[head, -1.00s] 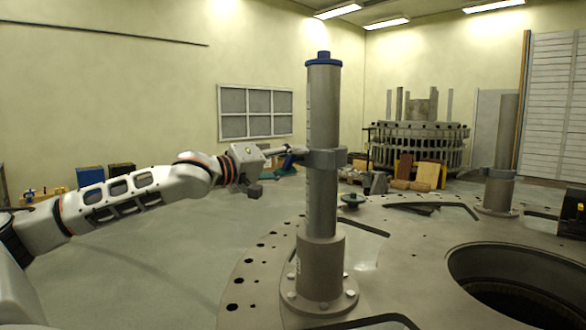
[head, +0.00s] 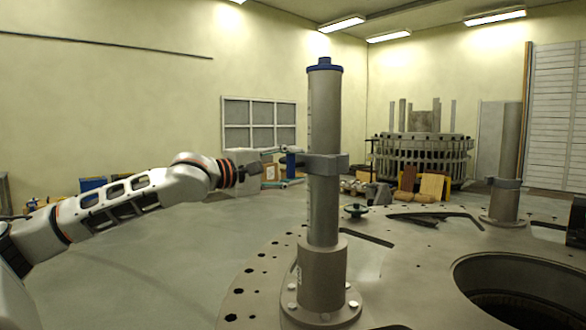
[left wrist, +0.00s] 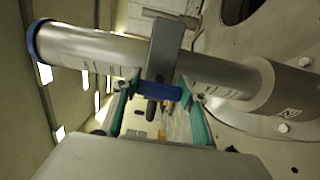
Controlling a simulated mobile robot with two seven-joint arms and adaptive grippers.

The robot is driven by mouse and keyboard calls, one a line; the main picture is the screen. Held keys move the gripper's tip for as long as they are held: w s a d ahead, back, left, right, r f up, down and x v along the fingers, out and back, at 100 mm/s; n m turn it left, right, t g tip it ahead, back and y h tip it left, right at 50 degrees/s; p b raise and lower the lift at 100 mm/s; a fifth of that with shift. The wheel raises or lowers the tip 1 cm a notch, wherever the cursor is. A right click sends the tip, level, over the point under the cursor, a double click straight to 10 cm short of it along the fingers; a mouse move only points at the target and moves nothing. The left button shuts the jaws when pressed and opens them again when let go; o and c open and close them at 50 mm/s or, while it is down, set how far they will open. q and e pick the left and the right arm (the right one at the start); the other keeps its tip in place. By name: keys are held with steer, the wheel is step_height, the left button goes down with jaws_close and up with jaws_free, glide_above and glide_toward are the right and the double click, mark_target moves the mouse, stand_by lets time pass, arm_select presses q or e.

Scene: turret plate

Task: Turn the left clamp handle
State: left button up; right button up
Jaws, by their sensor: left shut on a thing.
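The clamp (head: 325,163) is a grey collar around the near upright post (head: 324,115). Its blue handle (head: 291,161) sticks out on the left side and stands about upright in the head view. My left gripper (head: 290,165) reaches in from the left, with one teal finger above and one below the handle. In the left wrist view, the clamp (left wrist: 166,48) crosses the post (left wrist: 95,48), and the blue handle (left wrist: 160,91) lies between the two fingers of my left gripper (left wrist: 158,97), shut on it. My right gripper is out of view.
The post stands on a large flat plate (head: 400,265) with small holes and a big round opening at right. A second post with a clamp (head: 505,183) stands at back right. A small knob (head: 355,210) sits behind the near post. Open floor (head: 150,270) lies left.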

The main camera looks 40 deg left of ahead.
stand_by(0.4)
arm_select(q)
steer(key=o, duration=1.1)
steer(key=shift+s, duration=0.1)
steer(key=shift+s+a, duration=0.3)
steer(key=shift+s, duration=1.65)
steer(key=shift+s+a, duration=0.35)
steer(key=shift+s, duration=1.6)
steer(key=shift+s+a, duration=0.3)
steer(key=shift+s, duration=1.65)
